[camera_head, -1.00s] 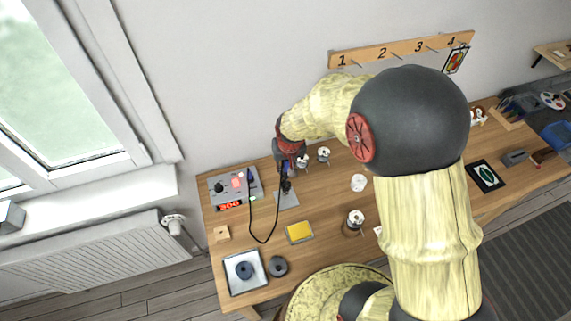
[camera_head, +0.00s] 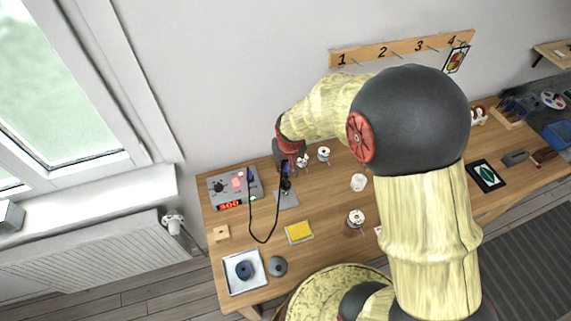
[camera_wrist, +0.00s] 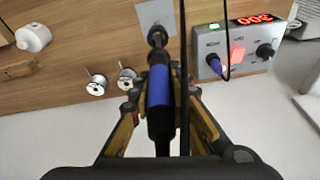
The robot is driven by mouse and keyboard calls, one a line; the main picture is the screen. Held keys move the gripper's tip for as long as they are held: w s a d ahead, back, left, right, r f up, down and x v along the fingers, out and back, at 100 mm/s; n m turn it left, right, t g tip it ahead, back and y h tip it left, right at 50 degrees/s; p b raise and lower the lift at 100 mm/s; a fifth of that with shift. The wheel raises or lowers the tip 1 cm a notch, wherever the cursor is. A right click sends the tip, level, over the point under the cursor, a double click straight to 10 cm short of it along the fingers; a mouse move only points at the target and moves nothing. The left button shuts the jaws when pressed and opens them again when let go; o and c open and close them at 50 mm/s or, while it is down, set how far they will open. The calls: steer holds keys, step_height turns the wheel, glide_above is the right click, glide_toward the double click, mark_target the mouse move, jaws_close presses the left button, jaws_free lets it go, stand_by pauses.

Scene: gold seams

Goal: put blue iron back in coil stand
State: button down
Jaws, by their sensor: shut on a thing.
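The blue iron (camera_wrist: 159,88) is between the fingers of my gripper (camera_wrist: 162,97), which is shut on its handle. In the wrist view its front end points toward the dark coil (camera_wrist: 157,36) of the coil stand, and the two meet or overlap there. I cannot tell how far the tip is inside the coil. The stand's grey base plate (camera_wrist: 153,14) lies on the bench. In the head view my gripper (camera_head: 289,158) is above the base plate (camera_head: 288,199), and it hides much of the iron.
The grey soldering station (camera_head: 228,187) with a red display stands left of the stand; the black cord (camera_head: 251,225) loops over the bench. Two solder spools (camera_wrist: 111,82) are close beside my gripper. A yellow sponge (camera_head: 299,232) lies in front. The wall is just behind.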

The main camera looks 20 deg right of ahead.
step_height(320, 180, down, 6)
steer(key=b, duration=0.4)
steer(key=shift+f+b, duration=0.15)
steer(key=shift+b, duration=0.25)
stand_by(2.7)
steer(key=c, duration=1.6)
jaws_free()
steer(key=shift+o, duration=0.6)
steer(key=o, duration=0.3)
steer(key=shift+o, duration=0.2)
steer(key=shift+r+p, duration=2.25)
steer(key=shift+r, duration=1.25)
